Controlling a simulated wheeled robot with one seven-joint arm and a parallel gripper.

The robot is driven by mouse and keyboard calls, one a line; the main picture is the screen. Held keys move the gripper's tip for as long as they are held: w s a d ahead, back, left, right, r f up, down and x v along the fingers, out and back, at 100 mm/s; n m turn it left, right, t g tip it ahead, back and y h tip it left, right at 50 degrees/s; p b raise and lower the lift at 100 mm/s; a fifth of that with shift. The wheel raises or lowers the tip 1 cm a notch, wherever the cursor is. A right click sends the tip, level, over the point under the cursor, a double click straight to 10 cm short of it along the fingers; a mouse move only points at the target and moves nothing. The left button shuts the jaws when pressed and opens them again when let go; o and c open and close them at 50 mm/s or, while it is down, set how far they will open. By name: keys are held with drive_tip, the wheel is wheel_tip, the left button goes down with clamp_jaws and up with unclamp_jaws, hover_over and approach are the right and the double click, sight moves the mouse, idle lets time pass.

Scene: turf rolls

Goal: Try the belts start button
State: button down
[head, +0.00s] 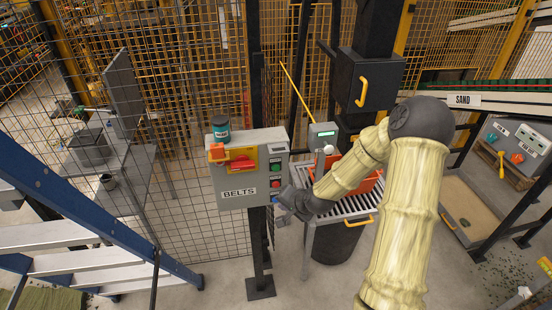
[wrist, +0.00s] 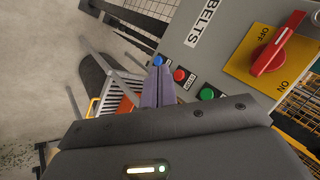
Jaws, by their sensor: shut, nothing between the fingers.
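The grey belts box (head: 230,190), marked BELTS, stands on a dark post in the head view. Its right side carries a green button (head: 275,167), a red button (head: 275,183) and a blue button (head: 275,197). In the wrist view they show as green (wrist: 207,94), red (wrist: 179,75) and blue (wrist: 158,60); their small labels are hard to read. A red rotary switch (wrist: 272,52) sits on a yellow OFF/ON plate. My gripper (wrist: 160,72) is shut and empty, its tips close to the blue and red buttons. I cannot tell whether it touches.
Wire fencing is behind; a blue stepladder (head: 90,215) is at left.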

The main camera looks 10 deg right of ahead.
sight(276, 168)
drive_tip(key=w+m, duration=0.1)
drive_tip(key=w+r+t, duration=0.1)
drive_tip(key=w+d+m+p, duration=0.1)
drive_tip(key=shift+w+r+m+t, duration=0.1)
drive_tip(key=shift+r+m+t, duration=0.2)
drive_tip(key=shift+r, duration=0.05)
drive_tip(key=shift+w, duration=0.1)
drive_tip(key=shift+w, duration=4.3)
drive_tip(key=shift+w, duration=0.4)
